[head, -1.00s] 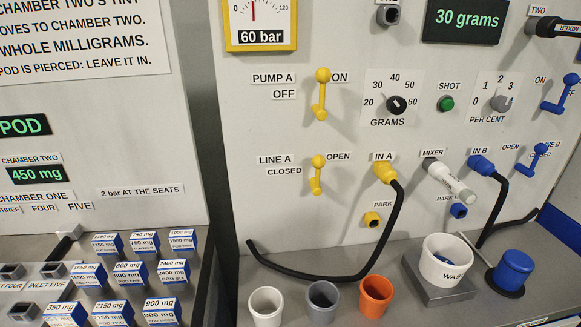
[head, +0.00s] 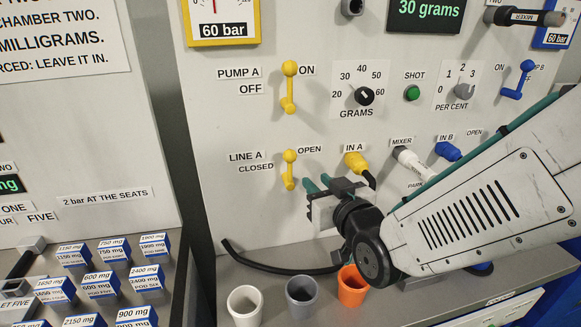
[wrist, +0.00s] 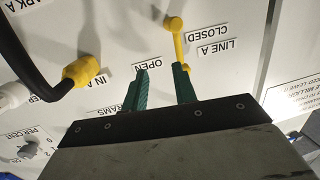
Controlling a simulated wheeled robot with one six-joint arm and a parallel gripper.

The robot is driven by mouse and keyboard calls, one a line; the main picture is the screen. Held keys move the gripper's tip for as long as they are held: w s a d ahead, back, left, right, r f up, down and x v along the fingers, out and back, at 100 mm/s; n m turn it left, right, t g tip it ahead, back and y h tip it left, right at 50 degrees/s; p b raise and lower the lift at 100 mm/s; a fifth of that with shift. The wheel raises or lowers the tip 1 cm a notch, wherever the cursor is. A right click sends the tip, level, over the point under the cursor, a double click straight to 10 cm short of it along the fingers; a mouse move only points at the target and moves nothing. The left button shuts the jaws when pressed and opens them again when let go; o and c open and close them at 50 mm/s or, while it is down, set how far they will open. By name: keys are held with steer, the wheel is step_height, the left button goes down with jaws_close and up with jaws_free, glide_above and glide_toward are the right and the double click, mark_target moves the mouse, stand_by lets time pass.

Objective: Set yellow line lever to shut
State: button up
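The yellow line lever (head: 289,170) is on the wall panel between the LINE A and OPEN labels in the head view. Its knob is up, level with OPEN. My gripper (head: 318,182) is just right of the lever, with its two green fingers apart and nothing seen between them. In the wrist view, which is upside down, the lever (wrist: 178,45) runs down behind the tip of the right finger. The fingers of my gripper (wrist: 160,72) stand apart there. I cannot tell whether that finger touches the lever.
The yellow IN A plug (head: 356,163) with its black hose is close right of my gripper. The yellow pump lever (head: 289,88) is above. White (head: 245,303), grey (head: 301,297) and orange (head: 352,287) cups stand below. The panel left of the lever is clear.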

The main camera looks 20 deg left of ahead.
mark_target(291, 168)
steer(key=shift+n+y, duration=0.3)
steer(key=shift+y, duration=0.4)
steer(key=w+a, duration=0.1)
steer(key=a, duration=0.1)
steer(key=w+a, duration=0.2)
steer(key=a, duration=0.1)
steer(key=w+a, duration=0.1)
steer(key=a, duration=0.1)
steer(key=shift+w+a+r, duration=0.1)
steer(key=shift+w+a, duration=0.1)
steer(key=shift+a, duration=0.2)
steer(key=shift+c, duration=0.3)
jaws_close()
